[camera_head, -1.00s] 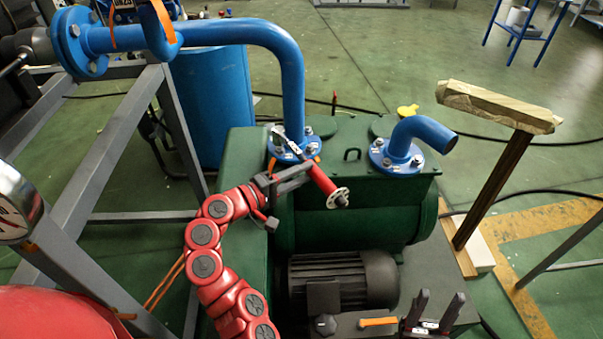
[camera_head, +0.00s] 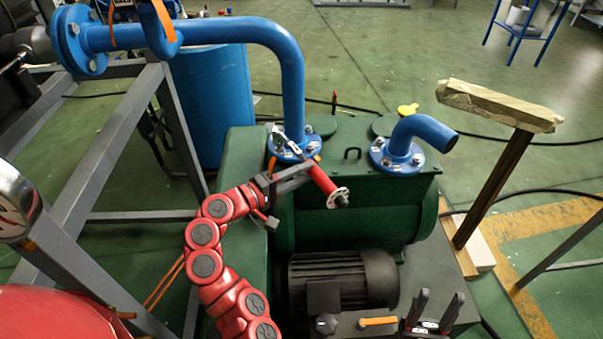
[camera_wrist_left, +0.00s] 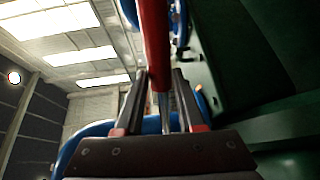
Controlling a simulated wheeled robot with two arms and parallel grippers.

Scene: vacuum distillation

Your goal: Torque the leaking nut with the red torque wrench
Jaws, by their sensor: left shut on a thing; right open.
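The red torque wrench (camera_head: 322,180) is held by my left gripper (camera_head: 290,178). Its grey head end lies at the blue pipe flange (camera_head: 288,150) on top of the green pump, and its red handle slants down to the right. In the left wrist view the wrench (camera_wrist_left: 156,45) runs up between the two fingers of my left gripper (camera_wrist_left: 163,98). Several nuts ring the flange; I cannot tell which one leaks or whether the wrench head is seated on a nut. My right gripper (camera_head: 433,306) is open and empty at the bottom, right of the motor.
The green pump (camera_head: 345,220) and dark motor (camera_head: 345,280) fill the middle. A second flange with a short blue elbow pipe (camera_head: 420,130) stands to the right. A grey frame (camera_head: 100,160) is at the left.

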